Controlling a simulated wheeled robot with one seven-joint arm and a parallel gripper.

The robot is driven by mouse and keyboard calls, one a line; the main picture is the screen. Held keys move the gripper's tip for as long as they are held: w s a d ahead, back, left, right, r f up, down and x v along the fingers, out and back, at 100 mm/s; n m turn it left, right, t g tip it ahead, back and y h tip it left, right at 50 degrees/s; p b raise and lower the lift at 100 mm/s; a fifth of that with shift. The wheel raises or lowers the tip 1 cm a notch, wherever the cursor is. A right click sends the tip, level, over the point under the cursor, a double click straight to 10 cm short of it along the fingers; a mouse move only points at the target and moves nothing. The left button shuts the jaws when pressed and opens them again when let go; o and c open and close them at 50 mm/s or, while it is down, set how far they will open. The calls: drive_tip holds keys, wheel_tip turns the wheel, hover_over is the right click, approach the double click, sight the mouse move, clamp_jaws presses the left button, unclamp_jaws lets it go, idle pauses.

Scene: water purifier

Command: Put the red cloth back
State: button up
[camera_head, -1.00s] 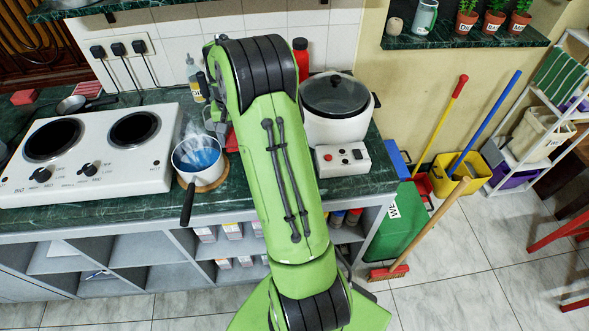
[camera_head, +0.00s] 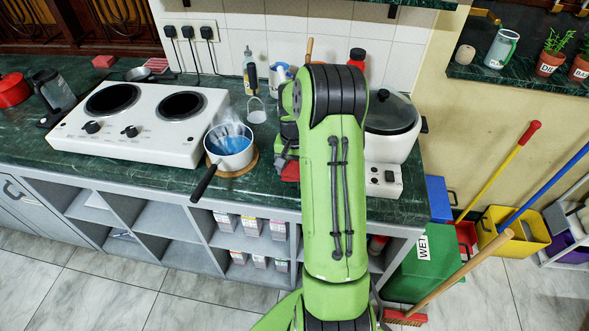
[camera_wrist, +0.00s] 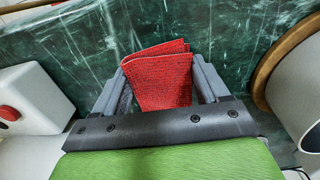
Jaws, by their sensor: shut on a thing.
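The red cloth (camera_wrist: 160,80) is a folded, patterned piece between the two grey fingers of my gripper (camera_wrist: 162,88) in the wrist view. The fingers are shut on it, one on each side. It is over the dark green marble counter; I cannot tell whether it touches the top. In the head view a bit of the red cloth (camera_head: 290,171) shows beside my green arm, right of the saucepan. My arm hides most of the gripper there.
A steaming saucepan (camera_head: 230,146) on a round wooden board stands close left of my gripper. The rice cooker (camera_head: 390,130) and a white button box (camera_head: 383,181) are on the right. A double hotplate (camera_head: 143,122) is further left. A small red block (camera_head: 103,61) and a red-striped item (camera_head: 155,66) lie behind it.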

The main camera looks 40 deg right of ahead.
drive_tip(key=o, duration=0.6)
drive_tip(key=shift+f, duration=0.15)
drive_tip(key=shift+c, duration=0.2)
drive_tip(key=o, duration=0.5)
drive_tip(key=shift+c, duration=0.2)
